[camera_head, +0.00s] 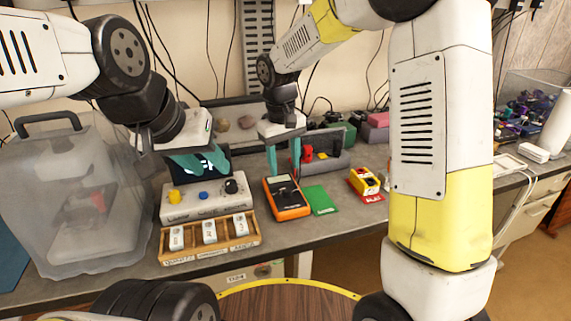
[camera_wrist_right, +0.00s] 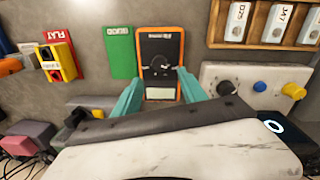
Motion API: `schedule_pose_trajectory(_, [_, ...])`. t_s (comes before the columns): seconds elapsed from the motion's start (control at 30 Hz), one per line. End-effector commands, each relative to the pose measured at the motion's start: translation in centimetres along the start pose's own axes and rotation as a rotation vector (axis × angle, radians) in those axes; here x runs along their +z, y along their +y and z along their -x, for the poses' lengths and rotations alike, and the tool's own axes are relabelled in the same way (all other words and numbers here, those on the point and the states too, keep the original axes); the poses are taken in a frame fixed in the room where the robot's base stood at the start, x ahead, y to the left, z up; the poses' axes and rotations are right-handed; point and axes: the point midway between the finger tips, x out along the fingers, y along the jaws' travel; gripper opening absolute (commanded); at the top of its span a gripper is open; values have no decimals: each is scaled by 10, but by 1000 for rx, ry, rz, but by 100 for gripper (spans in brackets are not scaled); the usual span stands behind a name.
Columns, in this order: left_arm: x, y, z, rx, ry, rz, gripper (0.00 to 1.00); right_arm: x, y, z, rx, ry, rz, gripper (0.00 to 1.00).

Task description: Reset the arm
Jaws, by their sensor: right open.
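A grey control box (camera_head: 205,203) with a yellow button (camera_head: 174,196), a blue button (camera_head: 203,195) and a black knob (camera_head: 231,186) sits on the bench; it also shows in the right wrist view (camera_wrist_right: 245,75). My right gripper (camera_head: 284,158) is open and empty, pointing down behind an orange meter (camera_head: 286,198). In the right wrist view its fingers (camera_wrist_right: 160,92) straddle the meter's near end.
A wooden tray (camera_head: 210,248) with several labelled modules lies before the box. A green card (camera_head: 320,200) and a red card (camera_head: 371,196) carrying a yellow block (camera_head: 363,180) lie right of the meter. A clear bin (camera_head: 70,220) stands left. Cables hang along the wall.

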Motion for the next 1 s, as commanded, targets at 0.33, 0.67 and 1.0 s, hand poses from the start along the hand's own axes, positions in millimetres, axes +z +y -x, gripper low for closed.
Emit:
schedule_pose_trajectory(0.33, [0,0,0,0,0,0,36,0,0,3,0,0,0,50])
schedule_pose_trajectory(0.67, [0,0,0,0,0,0,36,62,32,64,-21,137,-124,50])
schedule_pose_trajectory(1.0, [0,0,0,0,0,0,36,176,51,117,-62,378,-333,50])
